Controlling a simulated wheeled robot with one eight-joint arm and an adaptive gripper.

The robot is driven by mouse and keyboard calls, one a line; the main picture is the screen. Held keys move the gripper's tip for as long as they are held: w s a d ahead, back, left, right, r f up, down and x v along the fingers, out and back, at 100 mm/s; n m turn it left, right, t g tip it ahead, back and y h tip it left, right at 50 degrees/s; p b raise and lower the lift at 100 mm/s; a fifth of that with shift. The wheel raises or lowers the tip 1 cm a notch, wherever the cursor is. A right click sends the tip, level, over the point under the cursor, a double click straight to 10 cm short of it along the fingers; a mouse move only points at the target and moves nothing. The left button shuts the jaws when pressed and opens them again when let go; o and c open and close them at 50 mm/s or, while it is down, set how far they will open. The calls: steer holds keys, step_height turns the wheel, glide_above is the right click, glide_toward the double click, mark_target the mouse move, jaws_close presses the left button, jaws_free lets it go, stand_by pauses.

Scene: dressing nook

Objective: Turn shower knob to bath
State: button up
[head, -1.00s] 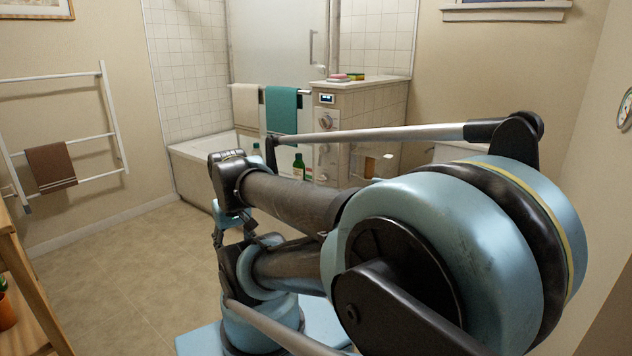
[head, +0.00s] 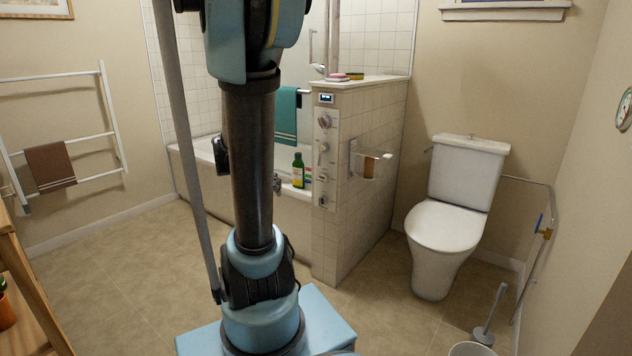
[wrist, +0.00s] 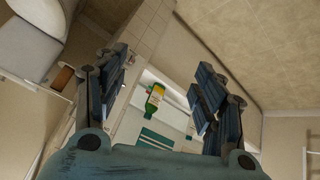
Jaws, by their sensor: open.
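A pale control panel (head: 326,160) is on the narrow tiled end of the half wall, right of my arm in the head view. It carries several knobs in a column, including a round upper knob (head: 324,121) and a lever-like knob (head: 322,147) below it. Their markings are too small to read, so I cannot tell which setting any knob is at. My gripper (wrist: 160,92) is open and empty in the wrist view, its two fingers wide apart. In the head view my arm mostly hides it, left of the panel and apart from it. The knobs are not clear in the wrist view.
A green bottle (head: 298,170) stands on the bathtub rim (head: 290,192), and a teal towel (head: 285,115) hangs above. A paper holder (head: 369,167) juts from the half wall's right side. A toilet (head: 446,225) stands farther right. Floor in front is clear.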

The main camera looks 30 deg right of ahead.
steer(key=w+d+f+m+h, duration=0.1)
steer(key=w+d+m+h, duration=0.25)
steer(key=w+d, duration=0.65)
steer(key=m+t+h, duration=0.1)
steer(key=m+h, duration=0.2)
glide_toward(320, 178)
steer(key=x, duration=0.7)
steer(key=shift+d+f, duration=0.1)
steer(key=shift+d, duration=0.2)
steer(key=c, duration=1.1)
